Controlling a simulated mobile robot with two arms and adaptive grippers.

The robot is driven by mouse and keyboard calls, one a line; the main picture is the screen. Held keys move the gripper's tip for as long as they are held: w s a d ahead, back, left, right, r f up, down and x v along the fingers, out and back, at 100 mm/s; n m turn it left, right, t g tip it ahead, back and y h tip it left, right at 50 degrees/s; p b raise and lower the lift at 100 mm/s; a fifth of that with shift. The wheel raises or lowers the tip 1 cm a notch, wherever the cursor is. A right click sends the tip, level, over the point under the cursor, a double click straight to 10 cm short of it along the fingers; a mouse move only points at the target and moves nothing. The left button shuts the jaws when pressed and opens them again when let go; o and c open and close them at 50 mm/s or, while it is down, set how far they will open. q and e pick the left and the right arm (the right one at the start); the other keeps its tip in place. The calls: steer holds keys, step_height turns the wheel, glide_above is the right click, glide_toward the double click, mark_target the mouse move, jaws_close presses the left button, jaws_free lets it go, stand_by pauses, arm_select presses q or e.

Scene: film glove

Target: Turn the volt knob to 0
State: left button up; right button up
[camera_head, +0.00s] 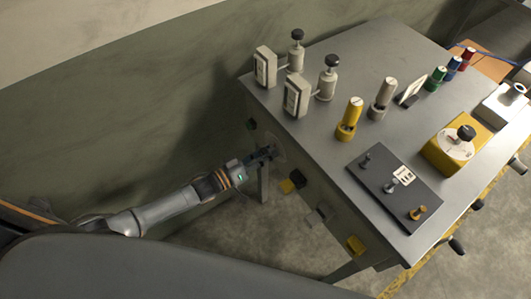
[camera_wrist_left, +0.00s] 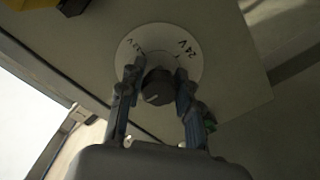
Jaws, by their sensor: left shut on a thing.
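The volt knob (camera_wrist_left: 157,88) is a dark round knob with a pale pointer line, on a white round dial (camera_wrist_left: 148,44) marked "24V" in the left wrist view. A second marking on the dial is partly hidden by a finger. My left gripper (camera_wrist_left: 158,92) has one finger on each side of the knob and is shut on it. In the head view my left gripper (camera_head: 265,154) reaches the side panel of the grey bench, where the dial (camera_head: 277,146) shows partly behind it. The knob is hidden there. My right gripper is not in view.
The grey bench top (camera_head: 340,65) carries several fittings, including a yellow post (camera_head: 349,119), a yellow box (camera_head: 456,148) and a dark plate (camera_head: 394,187). A yellow-and-black fitting (camera_head: 292,181) sticks out near my left gripper. Open floor lies below.

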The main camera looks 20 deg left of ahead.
arm_select(q)
steer(key=shift+n, duration=0.5)
steer(key=o, duration=1.2)
steer(key=v, duration=1.2)
steer(key=shift+a, duration=0.1)
